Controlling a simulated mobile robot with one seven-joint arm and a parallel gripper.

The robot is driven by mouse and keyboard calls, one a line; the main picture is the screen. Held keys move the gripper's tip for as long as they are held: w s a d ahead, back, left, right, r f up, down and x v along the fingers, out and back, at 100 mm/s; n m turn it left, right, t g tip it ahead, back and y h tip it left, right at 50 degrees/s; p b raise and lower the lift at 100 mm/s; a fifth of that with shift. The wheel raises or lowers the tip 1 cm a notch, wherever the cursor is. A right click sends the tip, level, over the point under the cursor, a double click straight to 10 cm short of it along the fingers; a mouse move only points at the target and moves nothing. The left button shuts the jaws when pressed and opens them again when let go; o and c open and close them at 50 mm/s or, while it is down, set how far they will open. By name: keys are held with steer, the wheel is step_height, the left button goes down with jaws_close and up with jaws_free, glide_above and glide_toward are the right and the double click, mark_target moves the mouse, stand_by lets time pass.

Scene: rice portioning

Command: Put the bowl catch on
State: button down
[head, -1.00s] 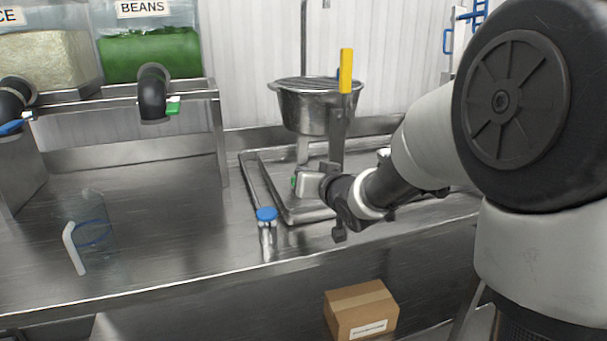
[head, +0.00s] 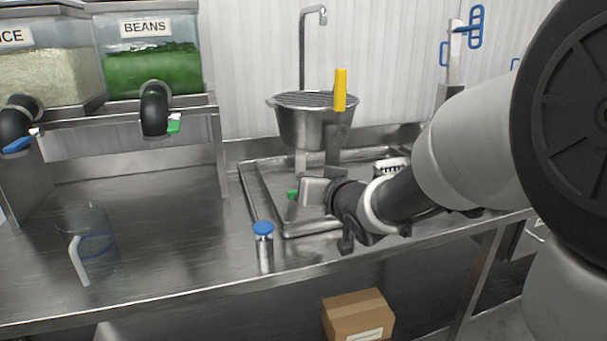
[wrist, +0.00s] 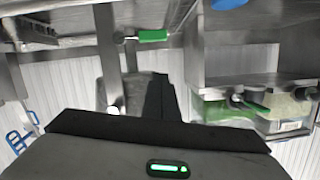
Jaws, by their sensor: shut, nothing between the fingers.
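The metal bowl (head: 305,128) stands upright on a post over a steel tray, with a slatted cover across its top. A yellow upright handle (head: 340,90) is at its right side. A green handle (head: 292,194) is low under the bowl, and a green handle also shows in the wrist view (wrist: 152,35). I cannot tell which of these is the bowl catch. My gripper (wrist: 165,95) is shut and empty. In the head view it is low in front of the bowl, right of the green handle and apart from it. Its fingertips are hard to make out there.
A blue-capped shaker (head: 263,247) stands at the counter's front edge. A clear jug (head: 92,247) is at left. The rice (head: 50,78) and beans (head: 150,66) dispensers stand at the back left. A cardboard box (head: 358,318) is below. The left-middle counter is clear.

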steer(key=v, duration=0.4)
steer(key=shift+a+p, duration=0.1)
steer(key=shift+p, duration=0.2)
steer(key=s+d+m+g+h, duration=0.2)
steer(key=s+d+g+h, duration=0.3)
steer(key=s+d, duration=0.55)
steer(key=s+a+f+g, duration=0.1)
steer(key=s+f+g, duration=0.1)
steer(key=s, duration=0.7)
steer(key=s+f+g, duration=0.2)
steer(key=s, duration=0.7)
step_height(320, 180, up, 20)
steer(key=w+p, duration=0.1)
steer(key=p, duration=1.9)
steer(key=shift+n, duration=0.4)
steer(key=shift+a, duration=0.1)
